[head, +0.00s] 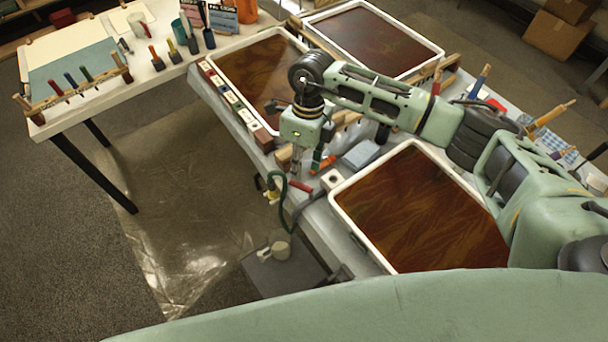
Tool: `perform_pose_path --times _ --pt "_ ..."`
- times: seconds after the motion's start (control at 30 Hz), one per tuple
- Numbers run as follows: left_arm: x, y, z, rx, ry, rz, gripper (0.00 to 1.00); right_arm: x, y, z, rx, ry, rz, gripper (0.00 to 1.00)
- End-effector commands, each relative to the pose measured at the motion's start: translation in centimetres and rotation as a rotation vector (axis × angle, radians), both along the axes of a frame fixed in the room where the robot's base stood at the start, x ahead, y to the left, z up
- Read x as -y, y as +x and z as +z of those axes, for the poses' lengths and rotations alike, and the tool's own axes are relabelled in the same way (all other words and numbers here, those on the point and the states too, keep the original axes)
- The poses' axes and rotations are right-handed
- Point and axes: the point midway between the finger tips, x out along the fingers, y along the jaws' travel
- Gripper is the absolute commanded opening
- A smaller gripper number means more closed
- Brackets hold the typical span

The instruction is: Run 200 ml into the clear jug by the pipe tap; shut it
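A small pale jug (280,250) stands low on a grey stand beside the bench, its handle to the left. A dark green hose (272,213) curves down toward it. I cannot tell the jug's water level or whether water runs. A yellowish fitting (271,194) sits near the top of the hose, at the bench edge, and looks like the tap; its setting is too small to read. My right gripper (308,163) hangs over the bench edge, above and right of this fitting and apart from it. Its fingers are small and dark, and their opening is unclear. My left gripper is out of view.
Framed marbling trays (345,208) with dark brown liquid fill much of the bench. A red-handled tool (301,186) and a grey-blue block (361,154) lie near my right gripper. A second table (160,82) holds brushes and pots. Plastic sheeting (180,220) covers the floor.

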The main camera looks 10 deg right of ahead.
Motion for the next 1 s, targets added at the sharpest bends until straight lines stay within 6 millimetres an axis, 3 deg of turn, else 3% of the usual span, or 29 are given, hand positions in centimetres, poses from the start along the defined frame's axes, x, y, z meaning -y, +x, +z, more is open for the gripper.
perform_pose_path --times 0.3,0.67,1.0 --pt "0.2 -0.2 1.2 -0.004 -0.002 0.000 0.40 -0.6 -0.7 -4.3 -0.003 0.001 -0.003 0.32" --pt "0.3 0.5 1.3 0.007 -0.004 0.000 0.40 -0.7 -0.8 -5.1 0.000 0.001 -0.002 0.32" --pt "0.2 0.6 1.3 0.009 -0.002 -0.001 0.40 -0.6 -0.8 -5.1 -0.001 0.000 -0.002 0.03"
